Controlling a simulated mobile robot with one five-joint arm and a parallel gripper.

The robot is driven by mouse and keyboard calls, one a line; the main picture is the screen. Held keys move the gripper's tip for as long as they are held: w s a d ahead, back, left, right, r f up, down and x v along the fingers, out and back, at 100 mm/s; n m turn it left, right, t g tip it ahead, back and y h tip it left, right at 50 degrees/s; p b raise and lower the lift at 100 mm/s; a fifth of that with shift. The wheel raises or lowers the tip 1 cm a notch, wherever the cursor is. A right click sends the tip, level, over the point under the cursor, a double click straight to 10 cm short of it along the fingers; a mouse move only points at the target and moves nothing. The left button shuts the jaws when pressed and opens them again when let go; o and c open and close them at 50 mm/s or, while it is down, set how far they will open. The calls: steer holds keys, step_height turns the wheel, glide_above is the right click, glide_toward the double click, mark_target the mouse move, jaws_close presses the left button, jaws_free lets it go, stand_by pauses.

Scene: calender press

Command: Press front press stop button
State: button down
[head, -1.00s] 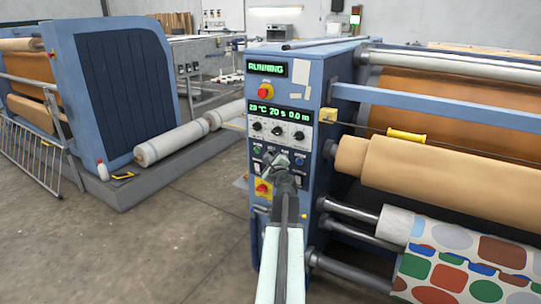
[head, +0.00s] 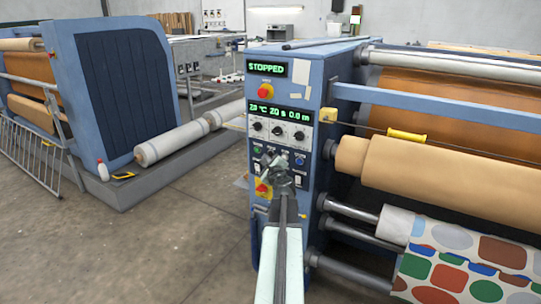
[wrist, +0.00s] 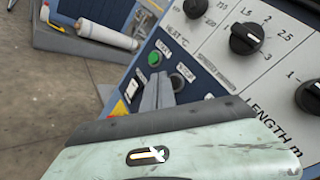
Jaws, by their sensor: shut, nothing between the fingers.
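The front press control panel (head: 282,150) is on the blue end of the right-hand machine. Its upper display (head: 267,68) reads STOPPED. My gripper (head: 272,160) is at the lower row of buttons, fingers together and empty. In the wrist view, my gripper's grey fingers (wrist: 158,90) are shut and point at the panel just below a green button (wrist: 154,58). A label that looks like STOP sits right of the green button.
A red emergency button (head: 265,90) is below the upper display; another (head: 263,187) is partly behind my gripper. Black knobs (wrist: 246,38) sit above the button row. Rollers (head: 400,168) stick out right of the panel. The floor (head: 160,240) at left is clear.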

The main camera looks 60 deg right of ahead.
steer(key=a, duration=0.5)
stand_by(0.4)
stand_by(0.6)
